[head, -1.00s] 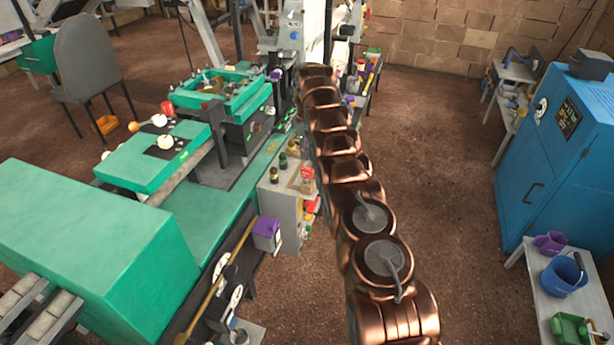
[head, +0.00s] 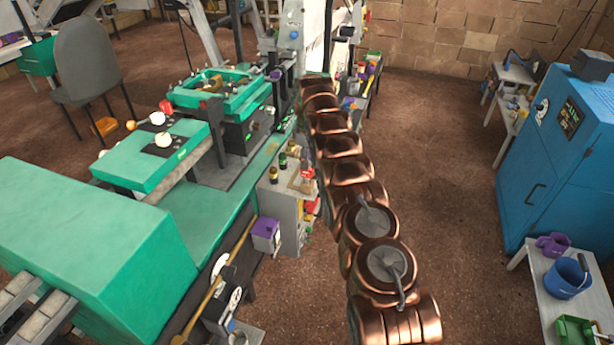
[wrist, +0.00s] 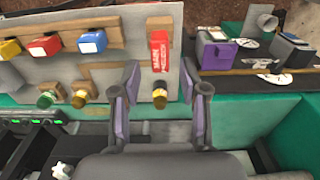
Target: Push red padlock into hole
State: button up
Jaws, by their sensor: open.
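A red block with white lettering (wrist: 159,50), which looks like a padlock tag, lies on a small wooden strip on the grey panel (wrist: 150,20) in the wrist view. A yellow-and-black plug (wrist: 160,98) stands just below it. My gripper (wrist: 160,80) is open, with one purple-and-grey finger on each side of the red block and plug, apparently touching neither. A second red block (wrist: 44,45) sits on the wooden rail at left. I cannot make out a hole.
A yellow block (wrist: 10,48) and a blue block (wrist: 92,42) share the rail. Green (wrist: 46,99) and amber (wrist: 80,98) plugs stand below. A purple box (wrist: 216,55) is at right. In the head view, a blue cabinet (head: 545,170) stands right, with open floor between.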

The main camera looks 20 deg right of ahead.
jog(key=shift+f+b, duration=0.9)
jog(key=shift+f, duration=1)
grip_shut()
jog(key=shift+r, duration=0.15)
jog(key=shift+r+p, duration=0.85)
jog(key=shift+r, duration=1.5)
jog(key=shift+a, duration=0.1)
